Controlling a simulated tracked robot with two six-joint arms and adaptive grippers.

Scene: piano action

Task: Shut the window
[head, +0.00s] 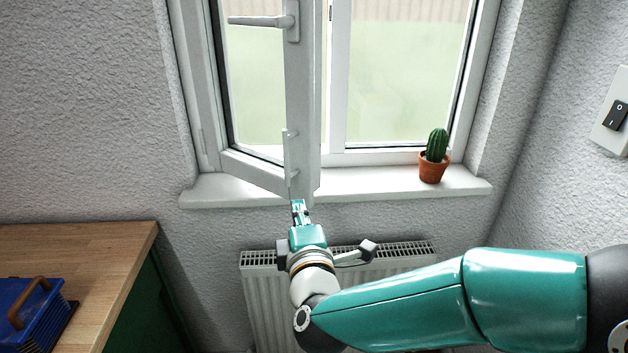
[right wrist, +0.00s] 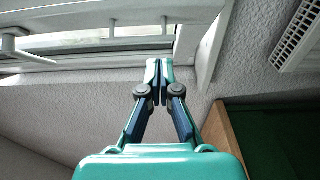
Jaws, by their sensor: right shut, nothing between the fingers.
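The white window has one sash (head: 303,120) swung open into the room, hinged on the left. Its handle (head: 262,21) points left near the top of the head view. My right gripper (head: 298,204) is shut and empty, at the lower free corner of the open sash. From the head view I cannot tell whether it touches the sash. In the right wrist view the shut fingers (right wrist: 157,80) point toward the white frame parts, and the sash edge (right wrist: 203,50) shows beside them. My left gripper is not in view.
A cactus in a terracotta pot (head: 432,168) stands at the right of the white sill (head: 365,186). A radiator (head: 262,300) is below the sill. A wooden worktop (head: 100,250) with a blue box (head: 30,312) is at the left. A switch (head: 614,114) is on the right wall.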

